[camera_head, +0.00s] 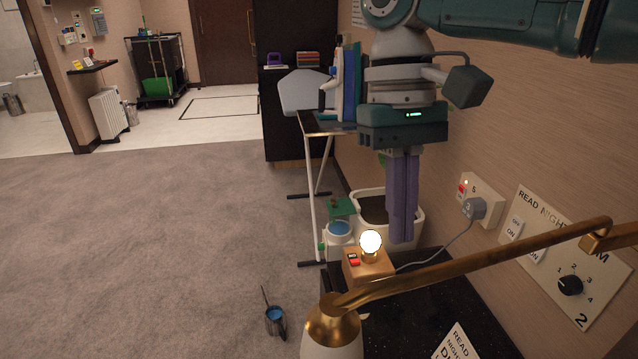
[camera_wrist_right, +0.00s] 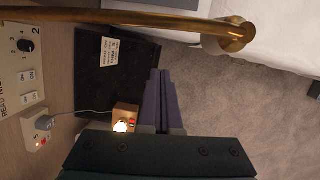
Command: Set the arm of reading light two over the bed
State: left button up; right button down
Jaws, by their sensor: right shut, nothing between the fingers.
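The brass arm of the reading light (camera_head: 480,262) runs from a wall joint at the right edge to a lamp head (camera_head: 333,325) at the bottom centre. Its panel (camera_head: 566,262) on the wall is marked 2. In the right wrist view the brass arm (camera_wrist_right: 130,19) crosses the top and ends at a round brass piece (camera_wrist_right: 228,36) beside a white surface (camera_wrist_right: 285,25), perhaps the bed. My right gripper (camera_head: 402,238) points down beyond the arm, apart from it, its purple fingers shut and empty. It shows in the wrist view (camera_wrist_right: 160,75). My left gripper is not in view.
A black bedside top (camera_head: 430,305) holds a wooden block with a lit bulb (camera_head: 370,243) and a printed card (camera_head: 462,343). A cable runs to a wall socket (camera_head: 478,203). A white bin (camera_head: 414,212) and folding frame (camera_head: 312,190) stand behind. Carpet at left is mostly clear.

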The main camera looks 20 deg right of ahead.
jog(key=shift+s+a+r+p, duration=0.15)
jog(key=shift+s+p, duration=0.55)
jog(key=shift+s, duration=0.3)
jog(key=shift+s+a+r+p, duration=0.1)
jog(key=shift+s+p, duration=0.55)
jog(key=shift+s, duration=0.3)
jog(key=s+n+h+p, duration=0.1)
jog(key=s+n+p, duration=0.3)
jog(key=s+p, duration=0.6)
jog(key=shift+s+a+n+p, duration=0.15)
jog(key=shift+s+n+p, duration=0.25)
jog(key=shift+p, duration=0.6)
jog(key=shift+w, duration=0.1)
